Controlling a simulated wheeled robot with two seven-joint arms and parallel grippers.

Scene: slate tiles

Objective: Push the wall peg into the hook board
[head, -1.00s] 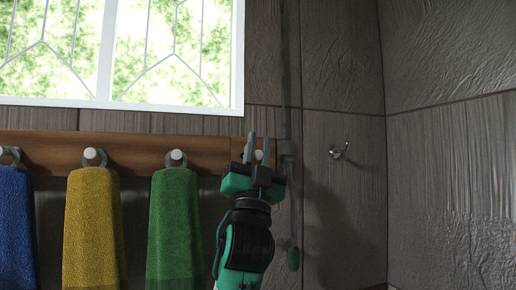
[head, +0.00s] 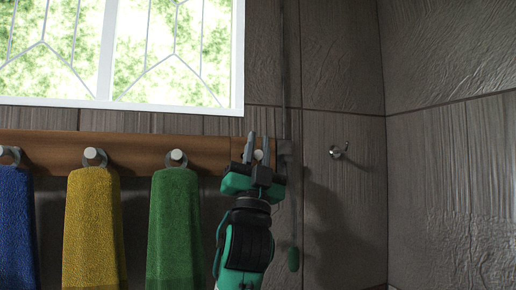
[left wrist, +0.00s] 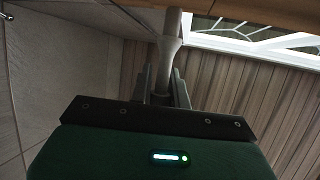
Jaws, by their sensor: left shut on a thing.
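The hook board (head: 125,150) is a brown wooden rail on the tiled wall below the window. Its underside shows at the top of the left wrist view (left wrist: 235,10). My left gripper (head: 258,140) is at the board's right end, fingers pointing up. It is shut on the wall peg (head: 259,155), whose pale round end shows between the fingers. In the left wrist view the grey peg (left wrist: 172,35) rises from between the fingers (left wrist: 162,78) and reaches the board's edge. I cannot tell how deep it sits. My right gripper is out of view.
Blue (head: 15,225), yellow (head: 92,225) and green (head: 174,225) towels hang from pegs left of my arm. A cord with a green end (head: 293,259) hangs close on the right. A metal hook (head: 338,151) is farther right. A window (head: 120,50) is above.

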